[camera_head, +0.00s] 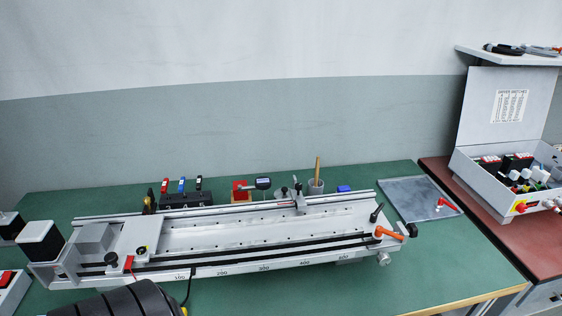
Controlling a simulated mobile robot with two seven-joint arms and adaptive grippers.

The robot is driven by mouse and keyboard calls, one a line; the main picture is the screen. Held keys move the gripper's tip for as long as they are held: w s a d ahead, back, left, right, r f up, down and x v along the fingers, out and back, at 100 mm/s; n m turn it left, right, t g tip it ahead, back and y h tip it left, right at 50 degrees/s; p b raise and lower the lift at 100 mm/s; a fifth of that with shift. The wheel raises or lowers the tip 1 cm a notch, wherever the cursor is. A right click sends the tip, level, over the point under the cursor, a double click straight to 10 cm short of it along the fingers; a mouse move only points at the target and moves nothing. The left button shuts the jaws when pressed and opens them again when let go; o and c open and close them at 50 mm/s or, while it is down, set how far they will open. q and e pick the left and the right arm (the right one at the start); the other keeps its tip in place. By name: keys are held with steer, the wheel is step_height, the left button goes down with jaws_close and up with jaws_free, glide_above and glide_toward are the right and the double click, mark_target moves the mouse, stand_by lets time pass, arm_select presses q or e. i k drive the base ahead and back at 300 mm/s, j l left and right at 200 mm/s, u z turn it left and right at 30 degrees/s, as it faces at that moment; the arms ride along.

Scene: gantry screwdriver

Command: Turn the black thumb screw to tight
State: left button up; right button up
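A long silver gantry rail unit (240,266) lies across the green table. At its left end is a carriage with a round black knob (111,258), which looks like a black thumb screw. A smaller black knob (141,250) sits just right of it, with a red lever (129,264) between them. Another black knob (412,230) is at the right end. I cannot tell how tight any of them is. A dark ribbed rounded shape enters at the bottom left, in front of the rail; I cannot tell what it is. No gripper fingers show.
An orange lever (388,232) and a black handle (376,212) rise at the rail's right end. A grey plate (405,198) lies at the table's right. An open grey case (483,187) stands on the red-brown bench. The front right of the green table (440,275) is clear.

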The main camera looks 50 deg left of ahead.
mark_target(299, 187)
steer(key=u, duration=1.35)
steer(key=z, duration=0.1)
